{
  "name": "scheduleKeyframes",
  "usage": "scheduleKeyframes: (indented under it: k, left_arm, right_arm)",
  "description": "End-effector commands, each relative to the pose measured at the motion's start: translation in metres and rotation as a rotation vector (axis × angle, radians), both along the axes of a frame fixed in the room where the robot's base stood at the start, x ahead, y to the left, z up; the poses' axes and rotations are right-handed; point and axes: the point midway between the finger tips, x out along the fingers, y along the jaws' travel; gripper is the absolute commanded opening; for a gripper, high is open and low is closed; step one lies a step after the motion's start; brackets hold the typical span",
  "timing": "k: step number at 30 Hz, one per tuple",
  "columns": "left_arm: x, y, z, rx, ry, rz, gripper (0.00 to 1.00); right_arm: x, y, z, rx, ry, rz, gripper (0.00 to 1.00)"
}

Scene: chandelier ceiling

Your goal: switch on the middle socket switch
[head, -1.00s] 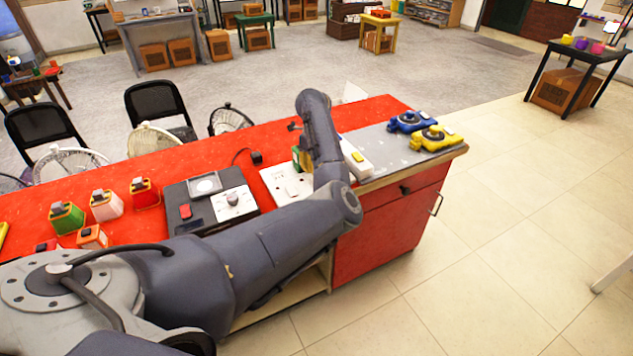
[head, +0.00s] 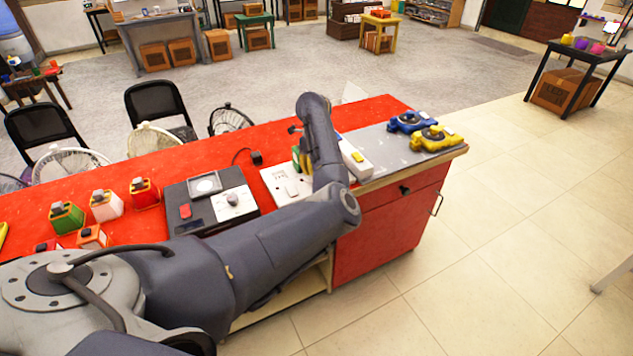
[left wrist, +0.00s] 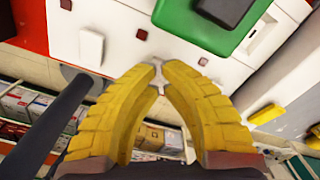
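The white socket panel (head: 268,176) lies on the red counter, partly hidden behind my left arm in the head view. In the left wrist view the white panel (left wrist: 120,22) fills the top, with a raised white switch (left wrist: 91,46) and small dark red squares (left wrist: 141,34). I cannot tell which switch is the middle one. My left gripper (left wrist: 158,74) has yellow fingers whose tips come together over the panel's edge, right of and below the white switch. I see nothing held. Contact with the panel cannot be told. My right gripper is out of view.
A green block with a dark top (left wrist: 190,22) stands close to the fingertips. A black device with a white dial plate (head: 191,216) is left of the panel; a white bar with a yellow button (head: 358,170) is right. Blue (head: 405,121) and yellow (head: 432,139) devices stand farther right.

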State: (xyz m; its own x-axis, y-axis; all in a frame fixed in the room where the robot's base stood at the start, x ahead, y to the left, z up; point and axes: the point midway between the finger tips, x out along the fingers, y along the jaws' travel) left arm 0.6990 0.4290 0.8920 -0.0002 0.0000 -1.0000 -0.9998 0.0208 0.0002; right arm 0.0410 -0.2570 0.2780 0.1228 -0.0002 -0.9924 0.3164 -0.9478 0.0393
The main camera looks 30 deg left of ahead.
Motion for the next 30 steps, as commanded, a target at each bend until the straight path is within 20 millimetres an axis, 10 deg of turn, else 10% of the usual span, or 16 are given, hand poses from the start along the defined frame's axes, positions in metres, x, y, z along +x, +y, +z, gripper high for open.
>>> scheduleKeyframes:
  k: [30]
  left_arm:
    - [0.000, 0.000, -0.013, 0.000, 0.000, 0.000, 0.00]
  right_arm:
    - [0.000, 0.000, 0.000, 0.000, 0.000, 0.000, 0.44]
